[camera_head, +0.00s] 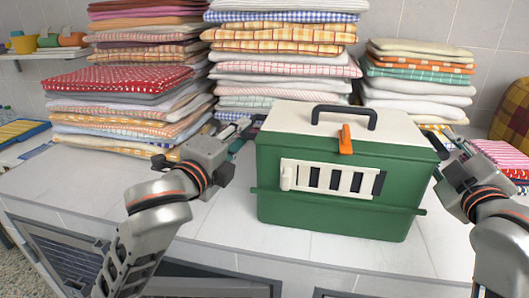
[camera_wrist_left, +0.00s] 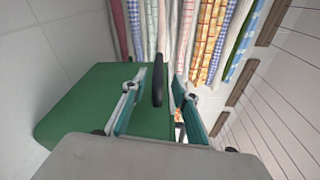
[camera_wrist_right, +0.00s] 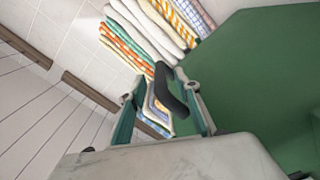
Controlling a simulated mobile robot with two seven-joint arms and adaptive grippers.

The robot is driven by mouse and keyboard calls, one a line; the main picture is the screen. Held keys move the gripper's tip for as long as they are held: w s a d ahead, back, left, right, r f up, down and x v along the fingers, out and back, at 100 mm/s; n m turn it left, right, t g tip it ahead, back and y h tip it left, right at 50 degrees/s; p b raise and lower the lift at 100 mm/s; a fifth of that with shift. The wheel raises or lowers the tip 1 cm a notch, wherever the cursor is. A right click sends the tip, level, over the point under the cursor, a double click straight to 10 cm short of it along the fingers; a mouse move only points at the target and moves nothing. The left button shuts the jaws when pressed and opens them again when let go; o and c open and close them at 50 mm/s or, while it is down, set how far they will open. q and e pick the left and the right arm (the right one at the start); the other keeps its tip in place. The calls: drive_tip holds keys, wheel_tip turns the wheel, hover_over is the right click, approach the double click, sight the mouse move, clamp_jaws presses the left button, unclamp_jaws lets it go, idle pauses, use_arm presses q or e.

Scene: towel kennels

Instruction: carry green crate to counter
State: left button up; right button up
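The green crate (camera_head: 335,210) stands upright on the white tiled counter (camera_head: 225,215) in the head view. It has a cream lid, a black top handle (camera_head: 344,112), an orange latch and a barred front door. My left gripper (camera_head: 241,134) is open at its left side, and my right gripper (camera_head: 450,147) is open at its right side. The crate's green wall shows in the left wrist view (camera_wrist_left: 75,110) and the right wrist view (camera_wrist_right: 255,75). A black bar (camera_wrist_left: 157,80) shows near the left fingers, and another (camera_wrist_right: 170,90) near the right. I cannot tell whether the fingers touch the crate.
Tall stacks of folded towels stand behind the crate at the left (camera_head: 125,85), middle (camera_head: 285,50) and right (camera_head: 418,80). More red checked cloth (camera_head: 503,158) lies at the far right. The counter is clear in front and left of the crate.

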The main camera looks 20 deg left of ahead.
sight(447, 157)
drive_tip(key=s, duration=0.6)
drive_tip(key=shift+s+d, duration=0.25)
drive_tip(key=shift+s, duration=0.1)
